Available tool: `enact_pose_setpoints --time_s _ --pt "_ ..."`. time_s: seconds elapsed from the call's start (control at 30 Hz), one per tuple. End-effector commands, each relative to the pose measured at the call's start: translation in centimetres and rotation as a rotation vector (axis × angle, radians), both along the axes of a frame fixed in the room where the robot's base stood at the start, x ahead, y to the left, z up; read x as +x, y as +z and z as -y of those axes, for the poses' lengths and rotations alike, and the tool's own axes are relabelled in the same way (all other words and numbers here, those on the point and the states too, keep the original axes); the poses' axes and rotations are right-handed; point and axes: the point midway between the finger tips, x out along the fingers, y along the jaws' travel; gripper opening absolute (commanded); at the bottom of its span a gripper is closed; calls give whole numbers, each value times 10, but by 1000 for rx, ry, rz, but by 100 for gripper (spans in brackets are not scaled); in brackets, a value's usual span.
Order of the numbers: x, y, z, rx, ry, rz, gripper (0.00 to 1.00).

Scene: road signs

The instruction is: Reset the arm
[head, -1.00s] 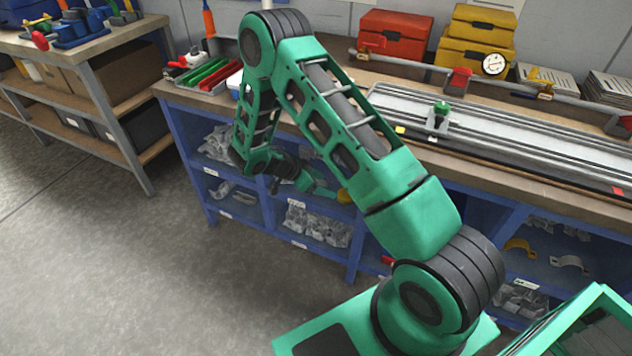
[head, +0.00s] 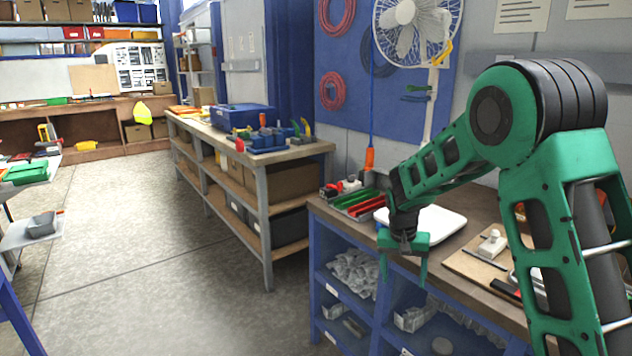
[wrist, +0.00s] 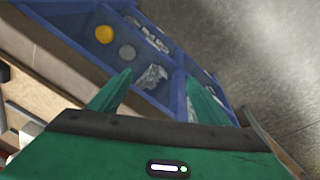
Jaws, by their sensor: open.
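My green arm rises at the right of the head view and folds over at its elbow. My gripper (head: 402,262) hangs from it with the fingers pointing down, just in front of the workbench's front edge. In the wrist view its two green fingers (wrist: 158,92) stand wide apart with nothing between them. Beyond them lie the open blue shelf compartments under the workbench.
The workbench (head: 478,208) bears a white tray (head: 440,223), red and green trays (head: 365,203) and a wooden board (head: 470,268). Blue shelves (head: 318,275) below it hold bagged parts. A second bench (head: 312,150) stands left of it. The floor (head: 150,260) at left is open.

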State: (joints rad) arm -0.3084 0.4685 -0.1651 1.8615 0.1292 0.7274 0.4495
Motion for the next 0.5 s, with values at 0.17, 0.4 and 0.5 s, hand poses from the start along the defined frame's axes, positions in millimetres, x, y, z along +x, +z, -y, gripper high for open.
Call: enact_pose_setpoints --time_s 0.17,0.4,0.5 --pt "-14 70 8 68 217 9 70" --pt "-95 118 78 98 183 -10 70" --pt "-138 128 108 105 123 -21 70"
